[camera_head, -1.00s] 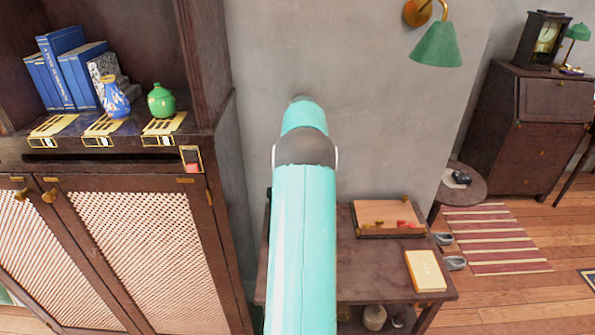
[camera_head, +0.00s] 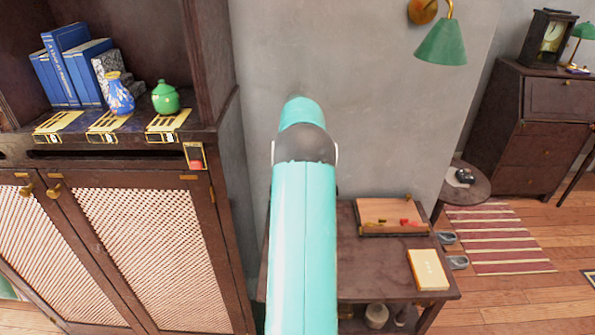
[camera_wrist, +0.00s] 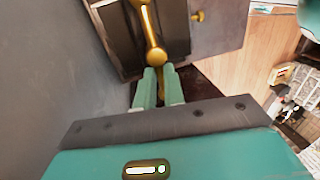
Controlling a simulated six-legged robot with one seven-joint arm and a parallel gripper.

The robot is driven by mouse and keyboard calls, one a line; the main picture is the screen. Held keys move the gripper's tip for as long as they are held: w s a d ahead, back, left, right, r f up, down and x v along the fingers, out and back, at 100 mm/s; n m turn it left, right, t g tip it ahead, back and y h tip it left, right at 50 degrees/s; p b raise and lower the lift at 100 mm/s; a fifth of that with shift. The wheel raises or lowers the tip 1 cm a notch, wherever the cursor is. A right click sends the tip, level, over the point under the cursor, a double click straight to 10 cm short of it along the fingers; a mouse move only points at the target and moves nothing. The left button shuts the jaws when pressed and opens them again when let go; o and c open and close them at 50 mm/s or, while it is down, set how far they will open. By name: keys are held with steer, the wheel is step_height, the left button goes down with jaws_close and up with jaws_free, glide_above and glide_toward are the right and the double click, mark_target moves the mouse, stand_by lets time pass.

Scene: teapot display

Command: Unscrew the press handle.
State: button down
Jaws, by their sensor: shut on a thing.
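The press handle (camera_wrist: 153,28) is a brass bar with a round ball (camera_wrist: 156,55) near its lower end, seen at the top of the wrist view. My gripper (camera_wrist: 160,74) has two teal fingers, shut on the brass handle just below the ball. The part of the handle between the fingers is mostly hidden. In the head view my teal arm stands in front of the gripper and handle, so neither shows there.
A dark side table (camera_head: 385,270) holds a wooden tray (camera_head: 390,212) and a cream book (camera_head: 428,268). A grey wall (camera_head: 350,60) stands behind.

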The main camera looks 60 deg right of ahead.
steer(key=c, duration=1.5)
jaws_free()
steer(key=shift+r, duration=0.1)
step_height(320, 180, up, 13)
steer(key=w+d, duration=0.1)
steer(key=d, duration=0.1)
steer(key=shift+d+r, duration=0.15)
steer(key=shift+d, duration=0.05)
